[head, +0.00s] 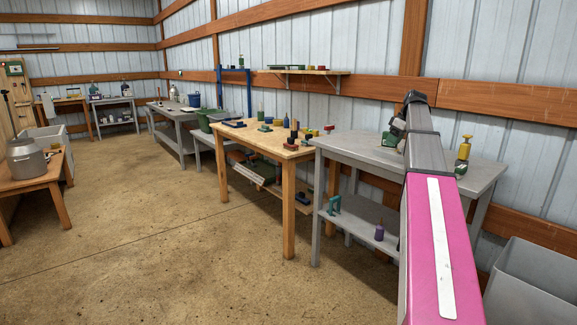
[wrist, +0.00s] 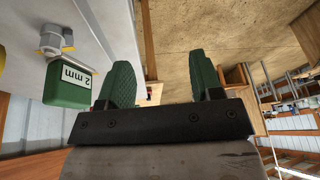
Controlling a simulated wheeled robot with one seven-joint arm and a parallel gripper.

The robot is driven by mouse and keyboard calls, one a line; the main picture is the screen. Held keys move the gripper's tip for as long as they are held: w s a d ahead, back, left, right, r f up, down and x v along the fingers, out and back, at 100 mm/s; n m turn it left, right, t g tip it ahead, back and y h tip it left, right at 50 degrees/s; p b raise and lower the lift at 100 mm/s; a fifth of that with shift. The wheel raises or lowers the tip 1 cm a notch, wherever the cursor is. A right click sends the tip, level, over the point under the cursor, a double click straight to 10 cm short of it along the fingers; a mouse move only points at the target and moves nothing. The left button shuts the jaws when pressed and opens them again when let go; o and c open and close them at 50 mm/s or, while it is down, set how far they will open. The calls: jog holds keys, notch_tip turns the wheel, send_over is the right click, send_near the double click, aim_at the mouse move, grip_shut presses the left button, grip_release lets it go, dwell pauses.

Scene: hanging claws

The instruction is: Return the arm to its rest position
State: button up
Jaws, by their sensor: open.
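My gripper shows in the head view (head: 394,130) at the end of my arm, over the grey workbench (head: 345,147). In the wrist view my gripper (wrist: 160,72) has its two green fingers spread apart. The gap between them is empty, with the floor and a wooden edge behind. A green block marked "2 mm" (wrist: 67,88) with a grey round part is left of the fingers, outside the jaws. My arm reaches forward from the lower right of the head view and hides part of the workbench.
A yellow and green piece (head: 464,148) stands on the workbench right of my arm. A grey bin (head: 533,285) is at the lower right. A wooden table (head: 245,137) with small coloured pieces stands to the left. The concrete floor (head: 160,235) is open at left centre.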

jog(key=s+a+f+m, duration=0.2)
jog(key=s+a+f, duration=0.15)
jog(key=f, duration=0.45)
jog(key=s+a+f+m, duration=0.1)
jog(key=s+a+f, duration=0.1)
jog(key=a+f, duration=0.5)
jog(key=s+a+f+m+g+h, duration=0.1)
jog(key=s+a+f+m, duration=0.2)
jog(key=s+f, duration=0.9)
jog(key=s+a+f+m+g+h, duration=0.1)
jog(key=s+a+f+m, duration=0.3)
jog(key=s+a+f, duration=0.6)
jog(key=s+f+h, duration=0.1)
jog(key=s+f, duration=0.2)
jog(key=f, duration=0.4)
jog(key=shift+s+f, duration=0.15)
jog(key=shift+f, duration=0.1)
